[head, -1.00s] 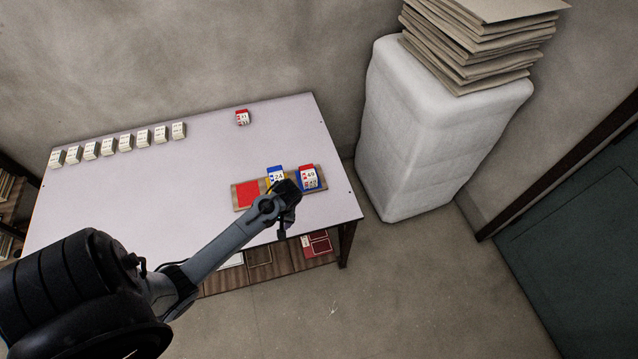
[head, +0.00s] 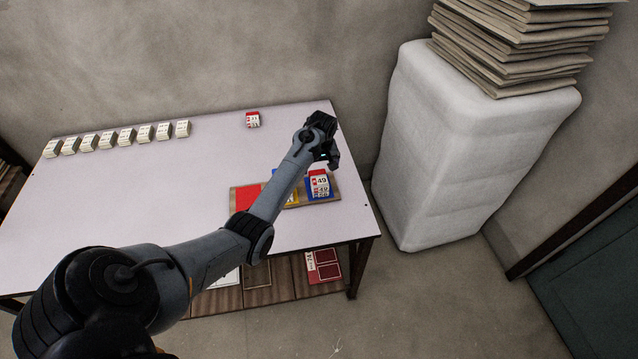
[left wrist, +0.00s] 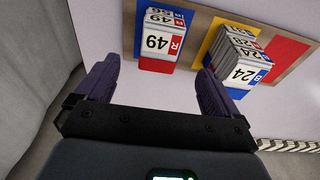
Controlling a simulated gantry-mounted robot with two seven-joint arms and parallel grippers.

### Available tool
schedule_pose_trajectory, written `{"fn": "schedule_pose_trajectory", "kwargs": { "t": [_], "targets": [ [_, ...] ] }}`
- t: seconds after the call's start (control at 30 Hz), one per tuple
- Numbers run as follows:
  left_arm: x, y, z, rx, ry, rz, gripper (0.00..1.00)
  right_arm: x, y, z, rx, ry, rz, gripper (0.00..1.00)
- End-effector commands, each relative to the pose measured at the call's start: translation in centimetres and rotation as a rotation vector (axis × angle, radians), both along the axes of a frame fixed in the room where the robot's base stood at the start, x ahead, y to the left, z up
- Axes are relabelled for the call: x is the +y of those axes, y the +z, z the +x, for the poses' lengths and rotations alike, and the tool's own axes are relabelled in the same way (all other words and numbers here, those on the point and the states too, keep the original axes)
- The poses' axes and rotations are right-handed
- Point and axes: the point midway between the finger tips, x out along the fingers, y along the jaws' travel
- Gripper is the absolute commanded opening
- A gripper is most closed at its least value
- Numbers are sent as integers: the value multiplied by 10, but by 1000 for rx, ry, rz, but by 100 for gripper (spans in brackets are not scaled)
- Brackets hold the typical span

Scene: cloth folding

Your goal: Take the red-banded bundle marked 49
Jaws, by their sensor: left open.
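The red-banded bundle marked 49 (head: 319,182) sits on the blue square at the right end of a wooden tray (head: 336,189). In the left wrist view the bundle (left wrist: 162,42) shows its 49 and a red band with an R; a blue-banded bundle (left wrist: 172,15) is close beside it. My left gripper (head: 328,158) is open and empty, above and just behind the bundle in the head view. In the left wrist view its purple fingers (left wrist: 155,88) are spread, with the bundle ahead of the gap, not between them. My right gripper is out of view.
A blue-banded bundle marked 24 (left wrist: 242,73) stands on the tray's yellow square; the red square (head: 246,199) looks empty. A red-banded bundle (head: 253,119) is at the table's back. Several white bundles (head: 108,140) line the back left. A white wrapped block (head: 455,150) stands right.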

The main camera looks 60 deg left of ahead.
Motion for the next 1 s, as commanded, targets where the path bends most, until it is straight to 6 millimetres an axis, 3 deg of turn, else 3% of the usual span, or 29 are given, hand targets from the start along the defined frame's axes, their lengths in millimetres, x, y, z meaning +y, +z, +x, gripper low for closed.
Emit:
{"fn": "schedule_pose_trajectory", "kwargs": {
  "t": [0.1,0.37,0.7,1.0],
  "targets": [
    [2,-15,0,2,0,1,96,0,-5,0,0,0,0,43],
    [5,-29,1,1,0,1,96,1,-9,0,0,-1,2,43],
    [14,-69,4,2,-1,1,96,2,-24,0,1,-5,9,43],
    [15,-74,5,1,0,0,96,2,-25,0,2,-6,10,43]
  ]
}}
